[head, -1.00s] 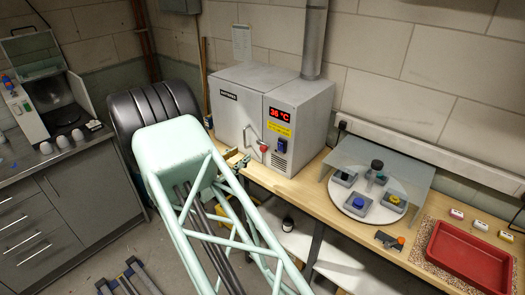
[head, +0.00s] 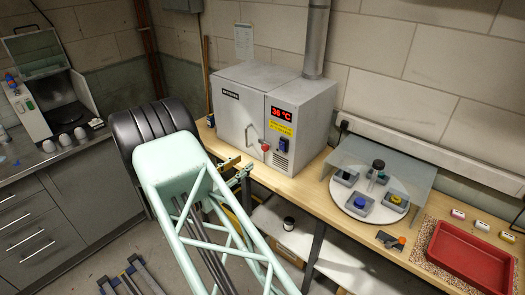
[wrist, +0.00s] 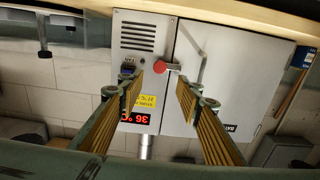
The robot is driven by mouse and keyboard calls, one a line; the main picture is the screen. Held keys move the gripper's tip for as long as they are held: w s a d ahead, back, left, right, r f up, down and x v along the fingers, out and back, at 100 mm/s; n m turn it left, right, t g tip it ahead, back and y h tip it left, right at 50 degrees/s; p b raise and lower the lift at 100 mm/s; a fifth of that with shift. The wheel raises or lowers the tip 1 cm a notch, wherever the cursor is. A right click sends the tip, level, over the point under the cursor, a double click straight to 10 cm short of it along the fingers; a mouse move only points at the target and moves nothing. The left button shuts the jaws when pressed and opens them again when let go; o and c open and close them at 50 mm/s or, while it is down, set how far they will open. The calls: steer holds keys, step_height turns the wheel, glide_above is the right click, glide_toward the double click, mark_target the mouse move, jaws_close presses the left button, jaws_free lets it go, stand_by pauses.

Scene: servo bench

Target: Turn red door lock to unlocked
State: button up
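The red door lock (head: 265,146) is a small round knob on the front of the grey oven (head: 240,125), near the seam between its door and control panel. In the upside-down wrist view the red knob (wrist: 160,67) shows with a short grey piece beside it. Whether it is turned to locked or unlocked cannot be told. My gripper (head: 243,170) is in front of and below the oven door in the head view. In the wrist view my gripper (wrist: 160,88) is open, its two ribbed fingers wide apart with the knob between and beyond them, not touched.
A blue switch (head: 284,145) sits right of the lock, under a yellow label and a red 36 °C display (head: 283,112). The oven's curved door handle (wrist: 201,66) is close to the lock. A wooden bench (head: 315,185) carries the oven, a turntable (head: 345,212) and a red tray (head: 470,255).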

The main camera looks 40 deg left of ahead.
mark_target(264, 149)
steer(key=w+p, duration=0.1)
steer(key=w, duration=1.2)
steer(key=shift+d, duration=0.15)
steer(key=shift+c, duration=0.5)
steer(key=c, duration=0.7)
